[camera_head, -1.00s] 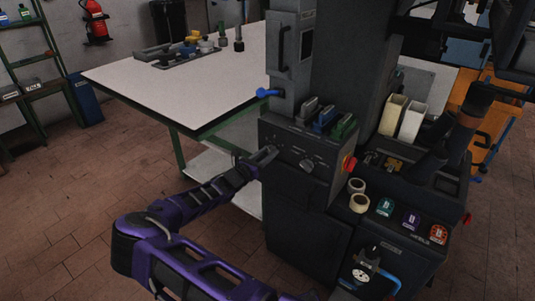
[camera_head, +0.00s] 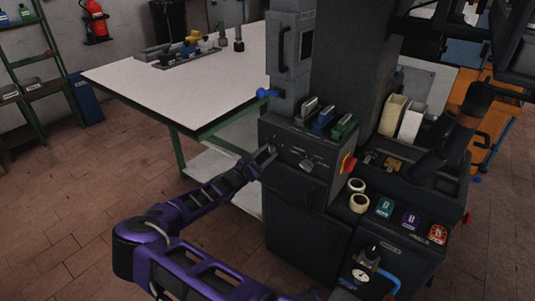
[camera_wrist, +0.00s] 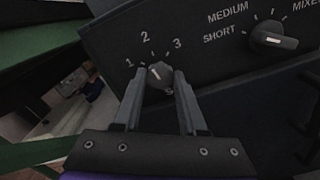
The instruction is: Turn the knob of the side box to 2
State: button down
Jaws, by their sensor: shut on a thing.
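The side box (camera_head: 305,150) is the dark box on the press's front. Its small dark knob (camera_wrist: 159,76) shows in the wrist view under the printed numbers 1, 2 and 3. The white mark on the knob points up and a little left, roughly toward 2; its exact setting is hard to tell. My gripper (camera_wrist: 161,82) is shut on this knob, one finger on each side. In the head view my gripper (camera_head: 266,156) reaches the left part of the box's front, and the knob is too small to make out there.
To the right on the same panel is a larger selector knob (camera_wrist: 272,39) marked SHORT, MEDIUM and MIXED. A red emergency button (camera_head: 348,164) sits at the box's right corner. A white-topped table (camera_head: 190,85) stands behind left. Floor at the left is clear.

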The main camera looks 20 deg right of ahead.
jog(key=shift+m, duration=1)
jog(key=shift+c, duration=2.3)
grip_release()
jog(key=shift+a, duration=0.1)
jog(key=p+v, duration=0.1)
jog(key=v, duration=1.6)
jog(key=shift+s, duration=0.2)
jog(key=shift+a, duration=0.1)
